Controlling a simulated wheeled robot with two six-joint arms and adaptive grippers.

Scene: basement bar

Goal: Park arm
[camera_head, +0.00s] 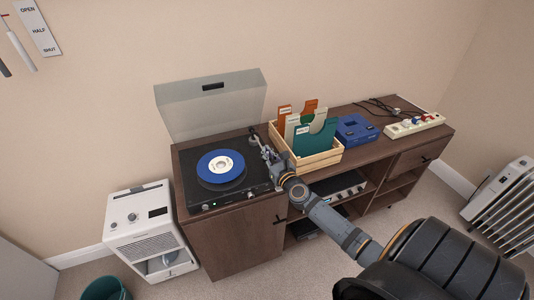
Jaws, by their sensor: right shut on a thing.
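The turntable (197,197) sits on the left end of a brown sideboard, its clear lid (212,105) raised. A blue record (208,170) with a pale label lies on the platter. The tonearm (254,137) is at the right side of the deck, clear of the record. My right gripper (266,153) is at the deck's right edge, shut on the tonearm. The fingers and wrist hide much of the tonearm and its rest, so I cannot tell whether it sits in the rest. My left gripper is not in view.
A wooden crate (315,161) of record sleeves stands close to the right of my gripper. Beyond it are a blue box (356,129) and a power strip (414,125) with cables. A white appliance (150,232) stands on the floor at left, a radiator (505,205) at right.

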